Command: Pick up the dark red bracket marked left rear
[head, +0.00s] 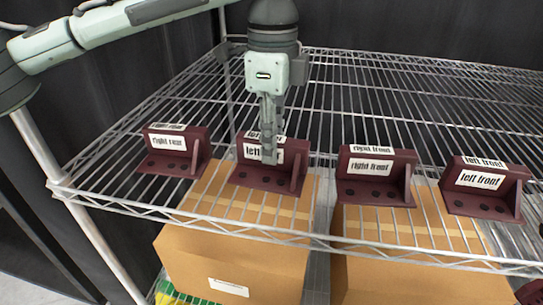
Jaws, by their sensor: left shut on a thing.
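The dark red bracket marked left rear (288,172) is the second from the left in a row on the wire shelf (400,95). Its white label is partly covered by my gripper fingers. My left gripper (268,158) comes down from above and is shut on the upright wall of this bracket. The bracket appears to be at shelf level; I cannot tell whether it is lifted. My right gripper is not in the view.
Similar brackets stand in the row: right rear (196,160) at the left, right front (405,165) and left front (510,190) at the right. Cardboard boxes (232,255) sit below the shelf. The shelf behind the row is clear.

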